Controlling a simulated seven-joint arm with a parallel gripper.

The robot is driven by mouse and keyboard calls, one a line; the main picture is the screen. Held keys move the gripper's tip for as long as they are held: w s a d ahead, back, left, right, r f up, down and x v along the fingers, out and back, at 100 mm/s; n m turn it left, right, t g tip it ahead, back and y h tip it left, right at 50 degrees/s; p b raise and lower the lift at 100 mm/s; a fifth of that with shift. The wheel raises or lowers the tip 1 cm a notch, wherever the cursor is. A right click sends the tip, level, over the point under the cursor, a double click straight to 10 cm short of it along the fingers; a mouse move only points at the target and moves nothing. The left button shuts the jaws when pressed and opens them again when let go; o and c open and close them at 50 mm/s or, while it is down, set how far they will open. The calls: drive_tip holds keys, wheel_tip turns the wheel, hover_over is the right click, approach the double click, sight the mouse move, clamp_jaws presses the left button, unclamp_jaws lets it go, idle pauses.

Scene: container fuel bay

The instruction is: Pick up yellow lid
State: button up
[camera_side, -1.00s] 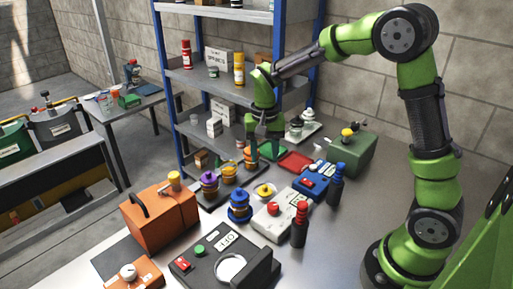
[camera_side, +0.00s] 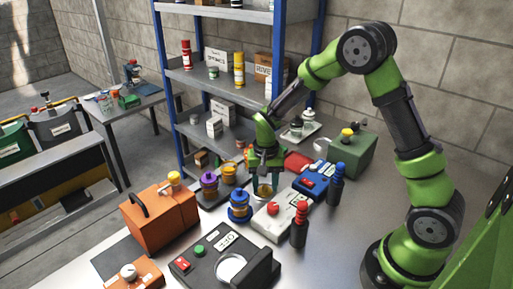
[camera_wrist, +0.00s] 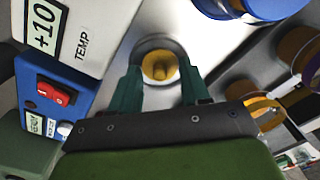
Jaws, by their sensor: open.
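The yellow lid (camera_wrist: 160,66) shows in the wrist view as a round disc with a raised knob, seated in a pale round rim. It lies between and slightly beyond the two green fingers of my gripper (camera_wrist: 161,82). The fingers are spread, with one on each side of the lid, and are not clearly touching it. In the side view, my gripper (camera_side: 265,180) points down over the lid, which is partly hidden by the fingers.
A blue stacked container (camera_side: 239,206) stands close to the left. A purple-topped container (camera_side: 209,185) and a blue device (camera_side: 314,183) are nearby.

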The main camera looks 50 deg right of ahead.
clamp_jaws()
idle(0.3)
